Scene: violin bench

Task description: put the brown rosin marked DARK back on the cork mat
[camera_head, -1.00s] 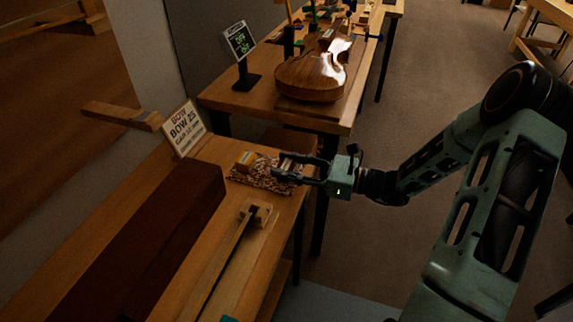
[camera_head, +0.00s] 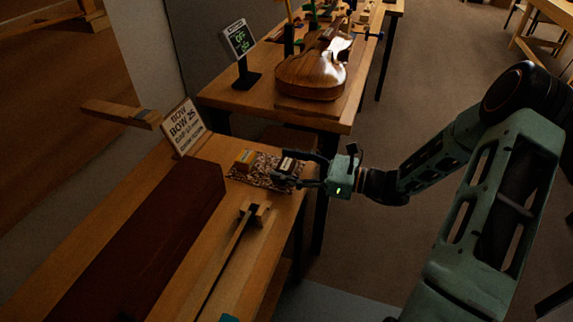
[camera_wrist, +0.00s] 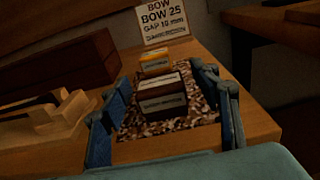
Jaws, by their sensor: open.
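The speckled cork mat (camera_head: 250,180) lies on the near bench; it also fills the middle of the wrist view (camera_wrist: 197,98). A dark brown rosin block (camera_wrist: 163,101) with a pale label sits on the mat, between my fingers; it shows small in the head view (camera_head: 288,164). Its lettering is too small to read surely. A second rosin, yellow-orange (camera_wrist: 154,64), sits just behind it near the mat's far edge, also seen in the head view (camera_head: 245,160). My gripper (camera_head: 279,171) is open, one finger on each side of the dark rosin, with visible gaps to it in the wrist view.
A sign reading BOW 25 (camera_head: 184,127) stands behind the mat. A long dark red-brown case (camera_head: 150,235) and a bow on a wooden rest (camera_head: 258,211) lie left of and nearer than the mat. A violin (camera_head: 312,76) lies on the farther bench.

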